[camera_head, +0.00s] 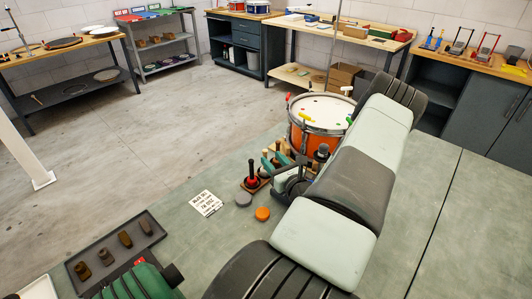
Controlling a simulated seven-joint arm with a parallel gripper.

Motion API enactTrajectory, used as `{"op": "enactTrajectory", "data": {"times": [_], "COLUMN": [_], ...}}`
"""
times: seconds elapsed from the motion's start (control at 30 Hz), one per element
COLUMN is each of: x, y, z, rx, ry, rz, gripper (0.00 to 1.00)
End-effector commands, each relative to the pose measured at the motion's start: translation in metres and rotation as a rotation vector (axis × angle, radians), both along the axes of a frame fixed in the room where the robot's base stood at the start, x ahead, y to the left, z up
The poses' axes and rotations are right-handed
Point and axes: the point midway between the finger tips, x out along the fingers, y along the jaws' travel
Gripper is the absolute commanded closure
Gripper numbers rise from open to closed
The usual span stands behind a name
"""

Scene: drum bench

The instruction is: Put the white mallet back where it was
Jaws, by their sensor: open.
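My gripper (290,183) is seen from above and behind, low over the bench beside the drum. It is open, and my arm hides part of it. Just beyond it several upright tools with red, teal, tan and black parts stand close together. A red-and-black one (252,174) stands on a small reddish base at their left. I cannot pick out the white mallet with certainty. A small pale piece (347,90) shows at the drum's far right rim, partly behind my arm. An orange drum (297,138) with a white head stands behind the tools.
A grey disc (243,199), an orange disc (262,214) and a printed card (206,203) lie on the green bench top (180,215). A dark tray (158,230) with several brown pieces is at front left, by a green case (140,284). The bench's right side is bare.

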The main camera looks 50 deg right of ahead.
Motion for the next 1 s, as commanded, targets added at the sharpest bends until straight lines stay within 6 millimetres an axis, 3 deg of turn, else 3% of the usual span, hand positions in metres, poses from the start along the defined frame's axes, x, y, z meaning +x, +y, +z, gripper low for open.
{"op": "enactTrajectory", "data": {"times": [0.1, 0.3, 1.0], "x": [-0.023, -0.044, -0.047], "y": [0.007, 0.014, 0.016], "z": [0.000, 0.000, 0.001], "rx": [0.000, 0.000, -0.003], "ry": [0.001, -0.001, -0.001], "rz": [-0.002, -0.001, 0.004], "gripper": [0.55, 0.55, 0.55]}}
